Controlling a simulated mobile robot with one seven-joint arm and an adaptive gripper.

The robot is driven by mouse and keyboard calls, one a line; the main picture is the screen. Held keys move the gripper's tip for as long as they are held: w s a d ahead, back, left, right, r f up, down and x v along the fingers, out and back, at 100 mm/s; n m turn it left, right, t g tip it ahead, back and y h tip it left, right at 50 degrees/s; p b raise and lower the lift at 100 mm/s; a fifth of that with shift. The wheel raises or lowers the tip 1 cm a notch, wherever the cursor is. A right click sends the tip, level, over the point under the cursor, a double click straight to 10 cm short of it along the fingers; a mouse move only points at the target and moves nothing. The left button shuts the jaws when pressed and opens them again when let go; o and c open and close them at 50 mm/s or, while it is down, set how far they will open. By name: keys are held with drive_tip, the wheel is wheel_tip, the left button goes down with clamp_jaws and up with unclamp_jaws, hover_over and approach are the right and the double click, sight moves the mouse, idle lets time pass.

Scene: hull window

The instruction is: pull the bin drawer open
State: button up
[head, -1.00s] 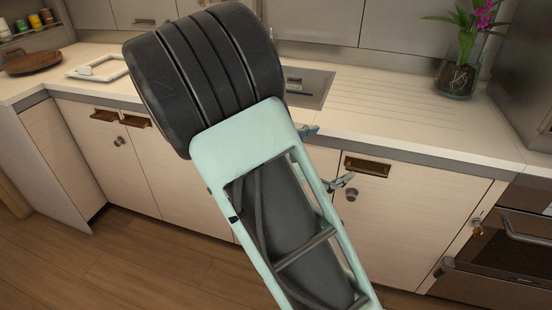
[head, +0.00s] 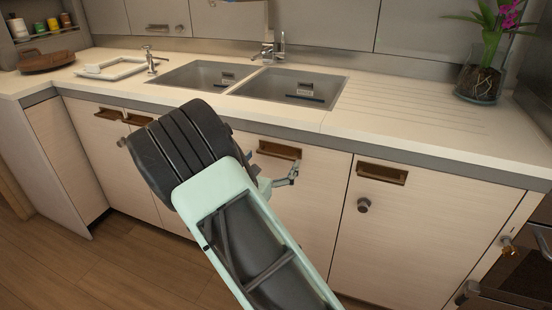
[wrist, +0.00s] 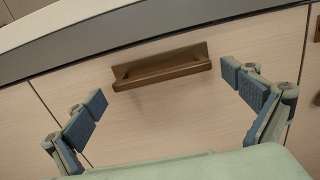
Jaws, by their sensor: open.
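A pale wood front (wrist: 155,120) with a brown recessed handle (wrist: 161,68) faces my gripper in the wrist view; its seams look closed. I take it for the bin drawer, but no label shows. The same handle (head: 278,150) shows below the sink in the head view, just beyond my gripper. My gripper (wrist: 165,88) is open and empty. Its two blue-padded fingers stand wide apart, one on each side of the handle, apparently not touching it. The handle is slightly tilted in the wrist view. My arm hides the left part of the front in the head view.
The worktop (head: 365,115) with a double sink (head: 290,88) lies above the front. Another front with a handle (head: 382,172) and a round knob (head: 364,205) is at right, beside the oven (head: 530,265). Bare wooden floor (head: 120,262) is at lower left.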

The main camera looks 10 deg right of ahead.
sight(275, 156)
drive_tip(key=shift+x, duration=1.5)
drive_tip(key=shift+c, duration=0.4)
drive_tip(key=shift+s, duration=0.15)
drive_tip(key=c, duration=1.3)
